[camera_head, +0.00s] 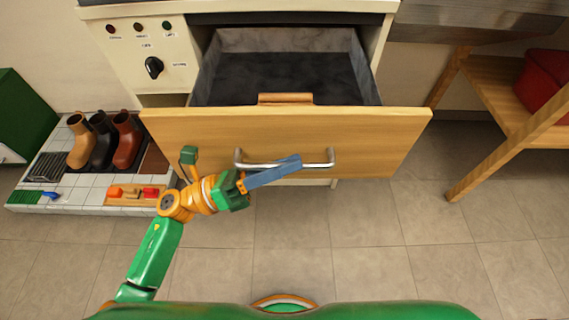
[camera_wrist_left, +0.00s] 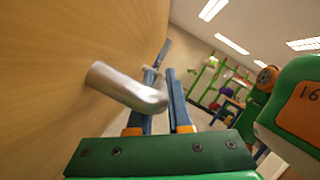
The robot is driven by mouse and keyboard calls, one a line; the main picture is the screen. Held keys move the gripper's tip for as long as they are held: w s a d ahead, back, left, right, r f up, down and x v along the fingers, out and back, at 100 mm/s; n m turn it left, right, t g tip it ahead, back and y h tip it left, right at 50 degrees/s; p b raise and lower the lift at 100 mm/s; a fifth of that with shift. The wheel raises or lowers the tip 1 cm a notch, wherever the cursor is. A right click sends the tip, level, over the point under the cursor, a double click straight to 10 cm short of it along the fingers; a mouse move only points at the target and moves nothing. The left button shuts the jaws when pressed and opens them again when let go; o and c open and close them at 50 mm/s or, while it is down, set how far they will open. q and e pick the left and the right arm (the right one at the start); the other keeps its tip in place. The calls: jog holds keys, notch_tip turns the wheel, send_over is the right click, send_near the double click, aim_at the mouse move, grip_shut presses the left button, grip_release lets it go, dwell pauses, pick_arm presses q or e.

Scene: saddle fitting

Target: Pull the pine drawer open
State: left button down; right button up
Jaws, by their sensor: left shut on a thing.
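The pine drawer (camera_head: 385,140) is pulled well out of the cream cabinet, and its dark grey inside shows. Its silver bar handle (camera_head: 330,160) runs across the front panel. My left gripper (camera_head: 294,162) has its blue fingers at the handle. In the left wrist view the handle (camera_wrist_left: 122,90) curves from the wooden front panel (camera_wrist_left: 50,85) in between the two fingers, and the left gripper (camera_wrist_left: 164,75) is shut on it. The finger hides part of the bar in the head view. My right gripper is not in view.
A tan wooden piece (camera_head: 285,99) shows at the drawer's front inner edge. Boots (camera_head: 103,142) stand on a tiled platform (camera_head: 85,200) at the left. A wooden-legged table (camera_head: 500,110) with a red box (camera_head: 545,80) stands at the right. The floor before the drawer is clear.

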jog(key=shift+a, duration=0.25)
pick_arm(q)
jog(key=c, duration=1.1)
grip_release()
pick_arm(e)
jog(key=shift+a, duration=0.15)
pick_arm(q)
jog(key=shift+a+f, duration=0.15)
jog(key=shift+a, duration=0.15)
jog(key=b+v, duration=0.1)
jog(key=v, duration=0.5)
jog(key=shift+a+b, duration=0.2)
jog(key=shift+b, duration=0.15)
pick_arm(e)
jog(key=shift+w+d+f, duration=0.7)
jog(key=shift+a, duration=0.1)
